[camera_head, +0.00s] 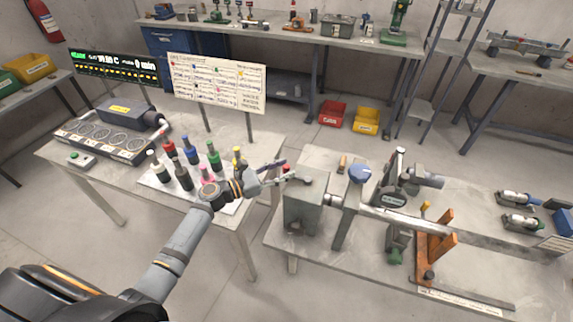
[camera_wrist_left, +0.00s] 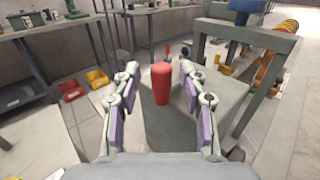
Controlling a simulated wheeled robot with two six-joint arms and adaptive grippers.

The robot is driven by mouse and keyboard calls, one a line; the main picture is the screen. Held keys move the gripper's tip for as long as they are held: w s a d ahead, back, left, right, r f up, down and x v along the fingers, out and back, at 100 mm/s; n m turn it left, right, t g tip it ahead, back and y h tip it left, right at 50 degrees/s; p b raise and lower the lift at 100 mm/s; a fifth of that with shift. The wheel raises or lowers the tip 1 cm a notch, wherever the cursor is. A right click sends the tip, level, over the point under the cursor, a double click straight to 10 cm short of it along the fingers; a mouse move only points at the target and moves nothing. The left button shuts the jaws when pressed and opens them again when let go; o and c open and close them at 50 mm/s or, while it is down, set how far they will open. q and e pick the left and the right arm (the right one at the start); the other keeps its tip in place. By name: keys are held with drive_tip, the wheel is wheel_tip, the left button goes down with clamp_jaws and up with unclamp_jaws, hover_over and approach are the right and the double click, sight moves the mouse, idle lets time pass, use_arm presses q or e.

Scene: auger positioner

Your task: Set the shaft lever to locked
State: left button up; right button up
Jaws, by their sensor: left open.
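A grey box-shaped housing (camera_head: 305,208) stands on the right-hand bench, with a short lever on top that ends in a red grip (camera_head: 285,169). The red grip also shows upright in the left wrist view (camera_wrist_left: 161,84). My left gripper (camera_head: 276,174) is open at the red grip. In the left wrist view its two purple-padded fingers (camera_wrist_left: 158,72) stand on either side of the grip, with a visible gap on both sides. How deep the grip sits between the fingers is hard to tell. My right gripper is not in view.
A horizontal shaft (camera_head: 405,220) runs right from the housing, past a blue knob (camera_head: 360,174) and an orange bracket (camera_head: 435,245). Several coloured-top bottles stand on a tray (camera_head: 160,176) left of the gripper. A sign board (camera_head: 217,85) stands behind them.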

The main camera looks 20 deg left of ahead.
use_arm(q)
drive_tip(key=shift+x, duration=0.8)
clamp_jaws()
